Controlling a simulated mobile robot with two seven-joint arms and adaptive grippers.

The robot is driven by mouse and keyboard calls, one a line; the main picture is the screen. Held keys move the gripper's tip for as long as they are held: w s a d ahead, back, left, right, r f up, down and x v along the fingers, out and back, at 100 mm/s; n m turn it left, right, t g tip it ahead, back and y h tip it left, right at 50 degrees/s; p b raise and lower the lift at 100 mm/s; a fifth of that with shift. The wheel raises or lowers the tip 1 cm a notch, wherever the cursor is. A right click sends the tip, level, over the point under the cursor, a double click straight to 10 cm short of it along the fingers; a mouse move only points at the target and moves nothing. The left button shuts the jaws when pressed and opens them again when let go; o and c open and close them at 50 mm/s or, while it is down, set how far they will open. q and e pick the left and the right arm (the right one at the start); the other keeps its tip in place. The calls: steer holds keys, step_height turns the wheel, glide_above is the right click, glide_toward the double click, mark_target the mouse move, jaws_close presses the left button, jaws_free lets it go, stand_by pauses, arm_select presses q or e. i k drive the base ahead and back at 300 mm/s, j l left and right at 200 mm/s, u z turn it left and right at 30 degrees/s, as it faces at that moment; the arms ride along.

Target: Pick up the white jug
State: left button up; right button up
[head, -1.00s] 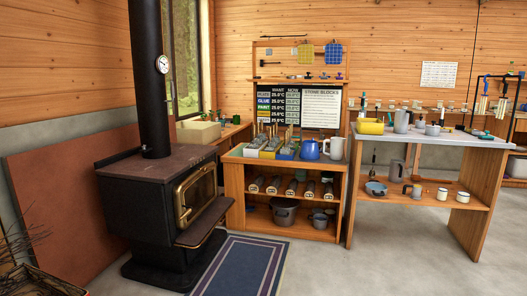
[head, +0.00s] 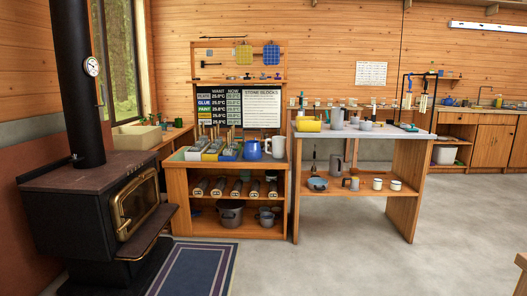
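The white jug (head: 278,147) stands upright at the right end of the wooden workbench top (head: 185,157). A blue jug (head: 252,150) stands just left of it. Neither of my grippers shows in the head view, and nothing touches the white jug.
A black stove (head: 110,215) stands at the left, with a blue rug (head: 195,268) beside it. A table (head: 405,137) stands right of the workbench, with a grey jug (head: 337,119) on top. The grey floor (head: 330,265) ahead is clear.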

mark_target(278, 143)
steer(key=i+l+u, duration=0.1)
steer(key=i, duration=1)
